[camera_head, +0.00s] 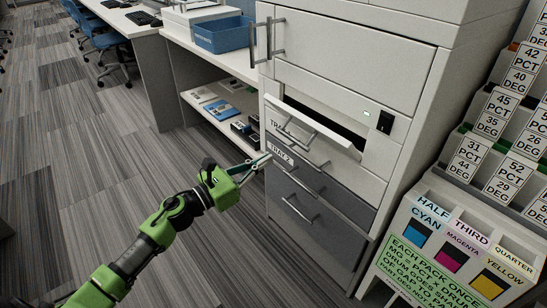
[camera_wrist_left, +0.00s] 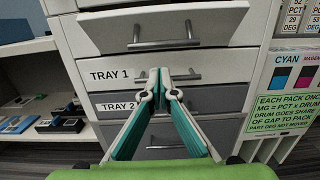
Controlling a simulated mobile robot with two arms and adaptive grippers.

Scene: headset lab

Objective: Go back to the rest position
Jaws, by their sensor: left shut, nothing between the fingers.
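My left gripper (camera_head: 265,159) is shut and empty, its fingers pointing at the front of the white cabinet (camera_head: 395,85). In the left wrist view the fingertips (camera_wrist_left: 160,78) sit close together in front of the handle of the white drawer labelled TRAY 1 (camera_wrist_left: 115,74); I cannot tell whether they touch it. The grey drawer labelled TRAY 2 (camera_wrist_left: 200,98) is just below, partly hidden by the fingers. My right gripper is in neither view.
Above TRAY 1, a white front with a handle (camera_head: 300,128) stands out from the cabinet below a dark opening (camera_head: 330,117). A sign stand (camera_head: 430,245) is at right. A shelf (camera_head: 238,107) with small items and a blue bin (camera_head: 223,35) are at left. Open carpet (camera_head: 70,150) lies left.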

